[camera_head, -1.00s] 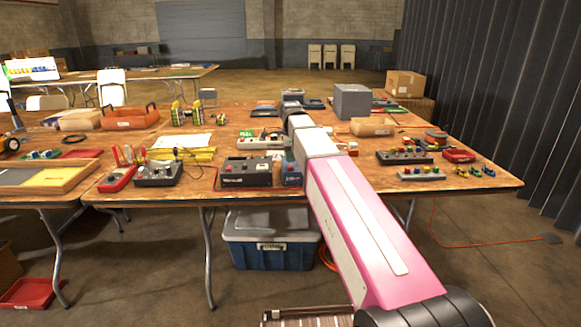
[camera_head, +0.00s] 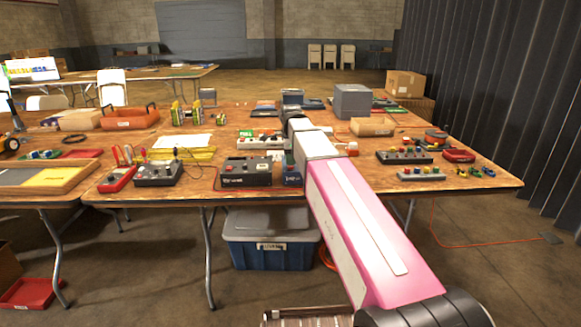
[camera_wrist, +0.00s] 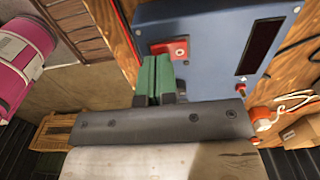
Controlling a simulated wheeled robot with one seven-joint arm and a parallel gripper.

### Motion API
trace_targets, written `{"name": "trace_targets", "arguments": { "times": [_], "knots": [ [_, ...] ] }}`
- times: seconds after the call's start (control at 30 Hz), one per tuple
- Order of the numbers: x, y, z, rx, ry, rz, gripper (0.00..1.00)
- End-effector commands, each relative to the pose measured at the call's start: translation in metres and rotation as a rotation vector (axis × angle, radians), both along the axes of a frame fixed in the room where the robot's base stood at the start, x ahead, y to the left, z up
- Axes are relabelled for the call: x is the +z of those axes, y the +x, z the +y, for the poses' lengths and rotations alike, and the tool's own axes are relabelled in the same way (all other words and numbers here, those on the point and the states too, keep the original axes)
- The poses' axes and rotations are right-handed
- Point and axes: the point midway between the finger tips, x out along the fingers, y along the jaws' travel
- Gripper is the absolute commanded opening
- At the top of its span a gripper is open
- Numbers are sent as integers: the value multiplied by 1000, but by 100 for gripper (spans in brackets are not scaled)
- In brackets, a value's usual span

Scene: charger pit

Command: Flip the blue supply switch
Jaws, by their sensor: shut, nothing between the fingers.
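The blue supply is a box (camera_wrist: 210,25) that fills the upper middle of the wrist view, with a dark display window (camera_wrist: 262,48) on its face. A red switch (camera_wrist: 172,48) sits near its left edge. The box also shows in the head view (camera_head: 292,177), at the table's front edge and partly behind my arm. My gripper (camera_wrist: 157,62) has green fingers, closed together and empty. Its tips are right beside the red switch and overlap its lower left in the picture; I cannot tell whether they touch it. The switch's position is unclear.
A dark device (camera_head: 245,173) stands close to the left of the blue box. A grey box (camera_head: 351,102) stands behind. A lidded bin (camera_head: 270,240) is under the table.

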Motion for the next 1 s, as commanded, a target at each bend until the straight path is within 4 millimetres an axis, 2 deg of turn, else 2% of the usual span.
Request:
{"name": "trace_targets", "arguments": {
  "times": [1.0],
  "knots": [
    [-12, 0, 0, 0, 0, 0, 0]
  ]
}}
